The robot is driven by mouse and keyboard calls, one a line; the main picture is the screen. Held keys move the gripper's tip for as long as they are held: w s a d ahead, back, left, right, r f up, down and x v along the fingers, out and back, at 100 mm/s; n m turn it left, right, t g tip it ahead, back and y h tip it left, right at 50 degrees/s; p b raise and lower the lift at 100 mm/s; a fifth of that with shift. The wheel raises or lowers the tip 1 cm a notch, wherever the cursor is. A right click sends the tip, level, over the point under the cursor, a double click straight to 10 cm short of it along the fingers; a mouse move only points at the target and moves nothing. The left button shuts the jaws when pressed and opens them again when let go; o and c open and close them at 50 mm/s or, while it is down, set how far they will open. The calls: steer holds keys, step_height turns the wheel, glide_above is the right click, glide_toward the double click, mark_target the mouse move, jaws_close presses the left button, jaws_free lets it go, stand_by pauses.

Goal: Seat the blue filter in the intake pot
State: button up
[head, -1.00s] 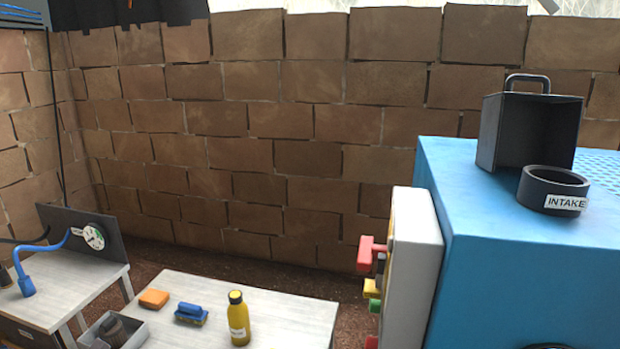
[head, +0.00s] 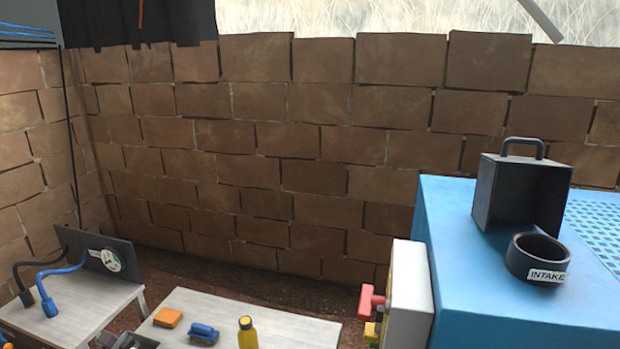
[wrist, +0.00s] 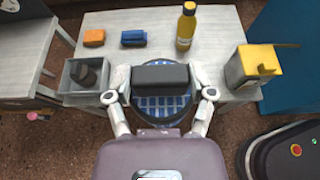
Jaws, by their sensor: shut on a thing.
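The intake pot (head: 534,272) is a short black open ring with a white INTAKE label, upright on top of the blue cabinet (head: 470,295) in the head view. It looks empty from here, though its floor is hidden. In the wrist view, my gripper (wrist: 161,78) is shut on the blue filter (wrist: 160,103), a round blue gridded disc with a dark grey block across its top. The two fingers press the ends of that block. The filter hangs over the front of the table, apart from the pot. My gripper is not in the head view.
A black open-sided box with a handle (head: 497,195) stands just behind the pot. The low table (head: 270,318) carries an orange block (head: 168,318), a blue brush (head: 203,334), a yellow bottle (head: 247,335) and a grey tray (wrist: 72,84). A yellow-topped box (wrist: 252,68) stands at its right.

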step_height(320, 180, up, 28)
steer(key=p, duration=2.7)
steer(key=shift+r, duration=0.2)
steer(key=shift+s, duration=0.15)
